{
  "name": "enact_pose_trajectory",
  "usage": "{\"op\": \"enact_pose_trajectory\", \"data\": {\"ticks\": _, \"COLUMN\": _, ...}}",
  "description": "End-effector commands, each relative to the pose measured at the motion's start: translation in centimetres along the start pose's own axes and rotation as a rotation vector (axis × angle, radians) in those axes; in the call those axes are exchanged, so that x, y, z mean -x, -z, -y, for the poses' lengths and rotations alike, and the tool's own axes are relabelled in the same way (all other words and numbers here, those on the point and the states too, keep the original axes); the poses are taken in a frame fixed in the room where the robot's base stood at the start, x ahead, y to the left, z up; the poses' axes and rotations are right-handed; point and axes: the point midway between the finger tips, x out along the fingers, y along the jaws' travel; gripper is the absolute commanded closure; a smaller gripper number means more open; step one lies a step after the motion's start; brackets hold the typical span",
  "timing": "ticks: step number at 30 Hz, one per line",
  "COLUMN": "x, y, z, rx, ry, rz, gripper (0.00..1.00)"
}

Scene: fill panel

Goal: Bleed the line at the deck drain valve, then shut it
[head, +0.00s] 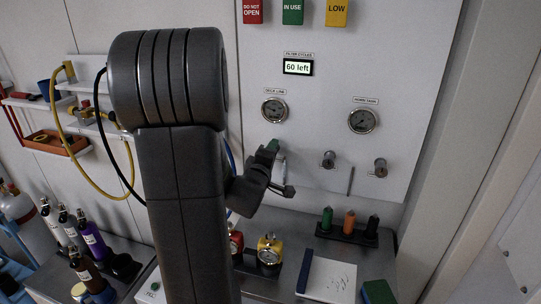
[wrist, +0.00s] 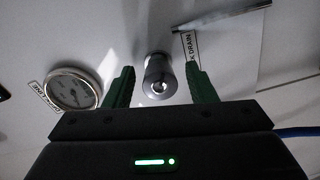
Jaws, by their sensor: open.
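The deck drain valve shows in the wrist view as a round metal stem (wrist: 160,78), seen nearly end-on. A partly covered label ending in "K DRAIN" (wrist: 190,50) is beside it. My gripper (wrist: 160,86) is open, with one green fingertip on each side of the stem; I cannot tell whether either touches it. In the head view my gripper (head: 279,168) is at the panel below the deck line gauge (head: 274,110), and it largely hides the valve. That gauge also shows in the wrist view (wrist: 72,88).
Right of my gripper are two panel fittings (head: 328,160) (head: 380,167) and the work tank gauge (head: 363,121). A display (head: 298,67) reads "60 left".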

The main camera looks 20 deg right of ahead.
Motion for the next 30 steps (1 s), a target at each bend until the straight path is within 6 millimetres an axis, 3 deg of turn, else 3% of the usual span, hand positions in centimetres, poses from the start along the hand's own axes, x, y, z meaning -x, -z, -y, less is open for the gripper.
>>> {"op": "enact_pose_trajectory", "data": {"ticks": 7, "x": 2.3, "y": 0.1, "z": 0.1, "rx": 0.000, "ry": -0.001, "rz": -0.003, "gripper": 0.49}}
{"op": "enact_pose_trajectory", "data": {"ticks": 21, "x": 11.0, "y": 0.1, "z": 0.0, "rx": -0.002, "ry": -0.001, "rz": -0.003, "gripper": 0.49}}
{"op": "enact_pose_trajectory", "data": {"ticks": 30, "x": 13.7, "y": 0.0, "z": 0.0, "rx": 0.000, "ry": 0.000, "rz": -0.001, "gripper": 0.49}}
